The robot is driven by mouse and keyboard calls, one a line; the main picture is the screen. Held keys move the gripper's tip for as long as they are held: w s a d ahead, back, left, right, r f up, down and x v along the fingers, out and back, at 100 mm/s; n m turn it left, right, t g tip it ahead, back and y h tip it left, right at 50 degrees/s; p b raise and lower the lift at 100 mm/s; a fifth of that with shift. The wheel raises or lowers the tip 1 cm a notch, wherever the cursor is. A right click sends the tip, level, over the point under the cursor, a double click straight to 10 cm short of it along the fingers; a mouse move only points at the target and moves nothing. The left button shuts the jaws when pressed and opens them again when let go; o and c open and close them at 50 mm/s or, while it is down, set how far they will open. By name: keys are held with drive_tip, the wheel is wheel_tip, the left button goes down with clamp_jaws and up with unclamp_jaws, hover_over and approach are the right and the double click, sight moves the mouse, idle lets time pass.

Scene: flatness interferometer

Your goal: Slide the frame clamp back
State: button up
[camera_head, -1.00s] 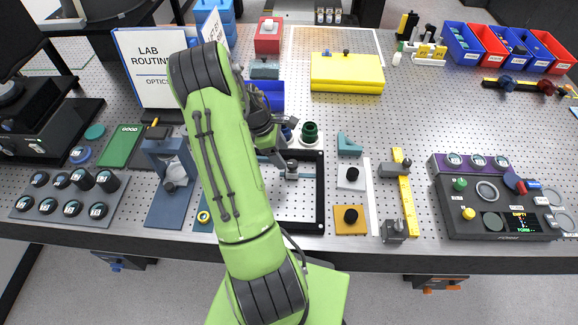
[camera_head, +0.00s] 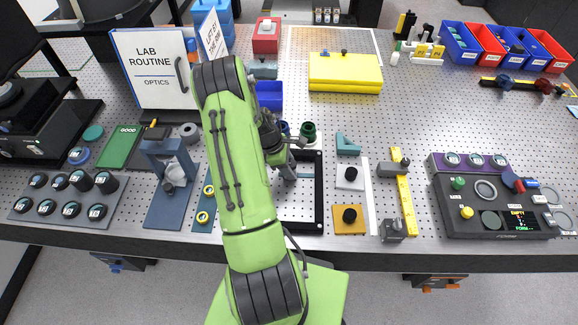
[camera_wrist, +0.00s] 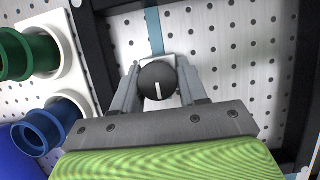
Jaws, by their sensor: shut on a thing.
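The frame clamp shows in the wrist view as a pale block with a round black knob (camera_wrist: 157,84) bearing a white line. It sits at the end of a teal bar (camera_wrist: 154,30). My gripper (camera_wrist: 158,75) is shut on the clamp, one finger on each side of the knob. In the head view my gripper (camera_head: 286,168) reaches down inside the black frame (camera_head: 320,195), and the clamp is mostly hidden behind it. My green arm covers the left part of the frame.
A green ring holder (camera_head: 308,131) stands behind the frame; green and blue cups (camera_wrist: 42,130) sit close at left in the wrist view.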

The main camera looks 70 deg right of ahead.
sight(309, 175)
clamp_jaws()
drive_tip(key=s, duration=0.2)
drive_tip(key=s+d, duration=0.1)
drive_tip(key=s, duration=0.2)
drive_tip(key=shift+d+b, duration=0.1)
drive_tip(key=shift+b, duration=0.2)
drive_tip(key=o, duration=1)
unclamp_jaws()
drive_tip(key=shift+w, duration=0.15)
drive_tip(key=v, duration=1.5)
drive_tip(key=shift+w+r, duration=0.25)
drive_tip(key=shift+r, duration=0.1)
